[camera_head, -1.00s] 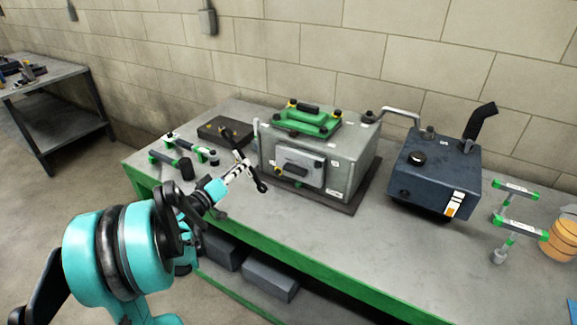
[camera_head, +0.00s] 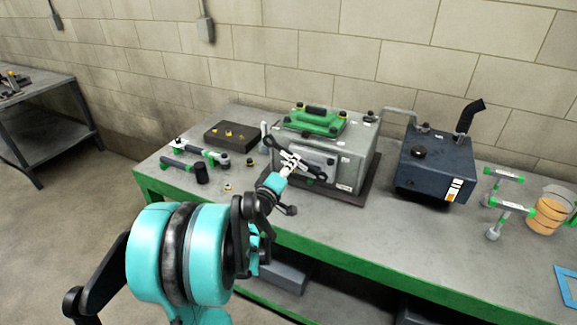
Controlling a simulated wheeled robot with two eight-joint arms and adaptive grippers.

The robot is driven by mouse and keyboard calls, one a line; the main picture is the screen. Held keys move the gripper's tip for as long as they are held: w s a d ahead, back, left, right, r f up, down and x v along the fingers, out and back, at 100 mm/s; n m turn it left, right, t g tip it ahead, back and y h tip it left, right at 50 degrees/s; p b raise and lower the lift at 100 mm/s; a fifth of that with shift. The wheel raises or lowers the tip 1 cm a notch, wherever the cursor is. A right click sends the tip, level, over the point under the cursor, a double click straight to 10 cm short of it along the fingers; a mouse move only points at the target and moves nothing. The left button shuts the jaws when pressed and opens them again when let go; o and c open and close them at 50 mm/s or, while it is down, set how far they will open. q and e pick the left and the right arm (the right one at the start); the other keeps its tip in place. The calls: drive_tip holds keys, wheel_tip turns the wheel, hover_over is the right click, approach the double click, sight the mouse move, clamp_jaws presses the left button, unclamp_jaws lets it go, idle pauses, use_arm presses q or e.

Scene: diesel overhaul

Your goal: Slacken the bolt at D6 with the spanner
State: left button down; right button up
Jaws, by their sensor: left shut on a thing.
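My left gripper (camera_head: 289,164) is shut on a dark spanner (camera_head: 309,170) by its middle. The spanner slants from upper left to lower right, in front of the front cover of the grey engine block (camera_head: 350,165). Its right end overlaps the cover in the picture; I cannot tell whether it touches a bolt. The gripper and spanner hide much of the cover and its bolts. The label D6 is not readable, so I cannot tell which bolt it is. A green top cover (camera_head: 313,121) sits on the block. My right gripper is not in view.
A dark block with yellow-topped bolts (camera_head: 231,136) and green-and-black tools (camera_head: 185,168) lie left of the engine. A dark blue tank (camera_head: 436,168), green-handled tools (camera_head: 508,207) and an orange stack (camera_head: 546,214) stand right. The bench front (camera_head: 400,240) is clear.

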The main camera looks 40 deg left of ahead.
use_arm(q)
drive_tip(key=w+d+r+m+p, duration=0.1)
drive_tip(key=m, duration=0.1)
drive_tip(key=w+d+r+m+p, duration=0.1)
drive_tip(key=r+m, duration=0.1)
drive_tip(key=w+d+r+m+p, duration=0.1)
drive_tip(key=w+r+m+p, duration=0.1)
drive_tip(key=m, duration=0.1)
drive_tip(key=shift+d+r, duration=0.1)
drive_tip(key=shift+d, duration=0.05)
drive_tip(key=w, duration=0.1)
drive_tip(key=w+a, duration=0.1)
drive_tip(key=shift+w+f+b, duration=0.35)
drive_tip(key=shift+f, duration=0.05)
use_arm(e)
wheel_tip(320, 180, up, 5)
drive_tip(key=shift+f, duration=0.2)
use_arm(q)
drive_tip(key=shift+r, duration=0.15)
